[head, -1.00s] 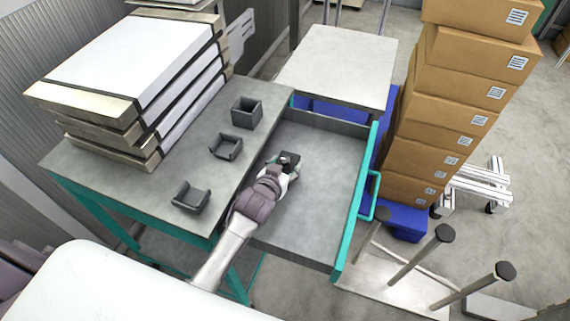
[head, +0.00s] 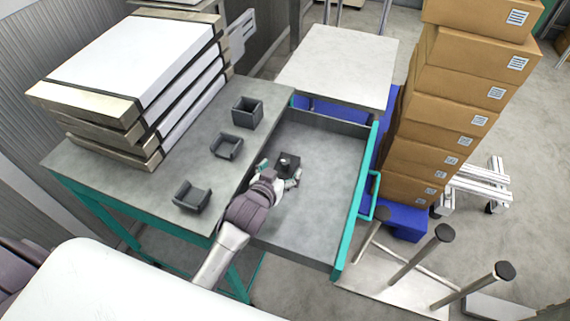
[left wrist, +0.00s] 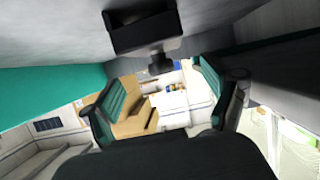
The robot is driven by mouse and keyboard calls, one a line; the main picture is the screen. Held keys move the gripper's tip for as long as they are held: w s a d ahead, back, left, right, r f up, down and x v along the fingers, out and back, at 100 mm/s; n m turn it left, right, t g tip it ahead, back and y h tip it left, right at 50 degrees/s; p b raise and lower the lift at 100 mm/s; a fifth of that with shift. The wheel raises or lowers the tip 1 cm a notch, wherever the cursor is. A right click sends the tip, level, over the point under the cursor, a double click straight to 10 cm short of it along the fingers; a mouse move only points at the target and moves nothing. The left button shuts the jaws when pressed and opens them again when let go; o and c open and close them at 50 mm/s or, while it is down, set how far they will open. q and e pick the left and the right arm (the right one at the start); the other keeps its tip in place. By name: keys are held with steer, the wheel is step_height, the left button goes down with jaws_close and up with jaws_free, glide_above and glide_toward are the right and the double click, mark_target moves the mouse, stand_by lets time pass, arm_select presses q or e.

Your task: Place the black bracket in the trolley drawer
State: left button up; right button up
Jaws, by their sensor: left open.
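The black bracket (head: 288,162), a small dark block with a short round stub, sits inside the open trolley drawer (head: 325,190), near its left side. It appears to rest on the drawer floor. My left gripper (head: 281,174) is over the drawer, open and empty, its spread fingers just in front of the bracket. In the left wrist view the bracket (left wrist: 143,30) lies beyond the open fingers (left wrist: 162,92), with a visible gap. My right gripper is not in view.
Several dark open holders (head: 247,111) stand on the trolley top (head: 110,185) left of the drawer, beside stacked white-and-metal cases (head: 130,60). The drawer's teal front (head: 355,215) and handle face right, near stacked cardboard boxes (head: 440,120). Most of the drawer floor is clear.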

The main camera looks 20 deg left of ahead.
arm_select(q)
steer(key=v, duration=0.2)
steer(key=shift+s+r, duration=0.15)
steer(key=shift+s, duration=0.2)
steer(key=shift+s+r, duration=0.15)
steer(key=shift+s, duration=0.15)
steer(key=shift+r, duration=0.1)
